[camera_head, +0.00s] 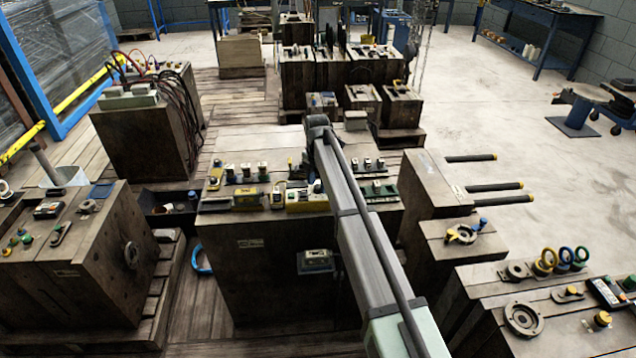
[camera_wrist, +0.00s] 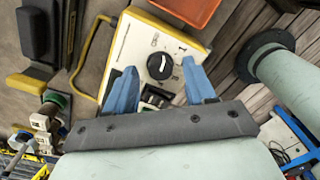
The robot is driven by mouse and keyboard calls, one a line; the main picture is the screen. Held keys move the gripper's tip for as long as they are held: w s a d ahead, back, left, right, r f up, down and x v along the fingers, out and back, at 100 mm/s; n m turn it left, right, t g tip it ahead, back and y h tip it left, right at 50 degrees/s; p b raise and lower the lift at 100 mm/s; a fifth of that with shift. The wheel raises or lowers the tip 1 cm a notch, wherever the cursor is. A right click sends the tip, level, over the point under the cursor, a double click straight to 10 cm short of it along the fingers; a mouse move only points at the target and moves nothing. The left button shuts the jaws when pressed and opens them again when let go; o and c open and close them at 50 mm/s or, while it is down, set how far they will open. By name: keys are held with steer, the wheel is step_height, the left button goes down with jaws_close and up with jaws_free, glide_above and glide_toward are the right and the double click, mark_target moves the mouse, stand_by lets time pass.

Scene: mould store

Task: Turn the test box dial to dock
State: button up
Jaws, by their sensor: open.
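The test box (camera_wrist: 135,46) shows in the wrist view as a cream panel with a yellow edge and a yellow handle on its left. Its round black dial (camera_wrist: 159,66) sits on the panel with small marks around it. The marks are too small to read, so I cannot tell the dial's setting. My gripper (camera_wrist: 160,86) has two blue fingers, open, one on each side of the dial's near side. I see nothing held between them, and contact with the dial is not clear. In the head view my arm hides much of this area.
An orange tray or lid (camera_wrist: 188,10) lies beyond the panel. A pale cylinder (camera_wrist: 285,78) stands close on the right. In the head view, wooden blocks with small fittings surround the arm, and a block with protruding rods (camera_head: 425,185) stands to its right.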

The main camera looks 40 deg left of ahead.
steer(key=shift+f, duration=0.2)
steer(key=shift+c, duration=0.5)
jaws_close()
